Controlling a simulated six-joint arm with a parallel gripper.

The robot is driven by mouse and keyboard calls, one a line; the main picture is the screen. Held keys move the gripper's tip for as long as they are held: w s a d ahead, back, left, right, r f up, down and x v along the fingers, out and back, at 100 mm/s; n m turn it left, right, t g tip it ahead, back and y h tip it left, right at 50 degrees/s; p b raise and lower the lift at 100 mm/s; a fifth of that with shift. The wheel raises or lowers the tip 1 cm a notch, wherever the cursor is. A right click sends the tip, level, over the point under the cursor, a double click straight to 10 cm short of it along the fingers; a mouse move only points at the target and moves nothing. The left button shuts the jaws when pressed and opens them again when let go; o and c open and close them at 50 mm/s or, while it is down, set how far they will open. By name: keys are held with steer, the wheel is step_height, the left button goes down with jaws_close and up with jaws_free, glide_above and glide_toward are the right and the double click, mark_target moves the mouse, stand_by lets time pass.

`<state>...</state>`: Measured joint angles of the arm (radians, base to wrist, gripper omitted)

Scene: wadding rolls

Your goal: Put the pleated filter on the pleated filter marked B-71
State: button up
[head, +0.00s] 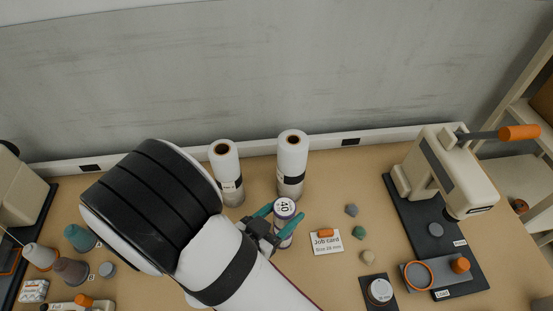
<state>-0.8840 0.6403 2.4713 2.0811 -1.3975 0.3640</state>
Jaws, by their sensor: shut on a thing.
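My gripper (278,220) has its teal fingers on either side of a short white cylinder with a purple ring and "40" on its top (284,207). It is shut on this cylinder, whose lower part is partly hidden by the fingers. Two tall white rolls stand upright behind it, a left roll (225,166) and a right roll (291,160). Each has a brown hollow core and a dark label band, and the print is too small to read. I cannot make out the mark B-71 or pleats on anything.
A job card (327,242) with an orange piece lies right of my gripper, near small coloured pebbles (351,210). A cream press (445,175) with an orange handle stands at the right. A round white-topped item (380,290) is at front. Cones (80,237) stand at left.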

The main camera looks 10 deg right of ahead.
mark_target(277, 227)
step_height(277, 227, down, 3)
steer(key=shift+f, duration=0.2)
steer(key=shift+f, duration=0.1)
steer(key=o, duration=1.4)
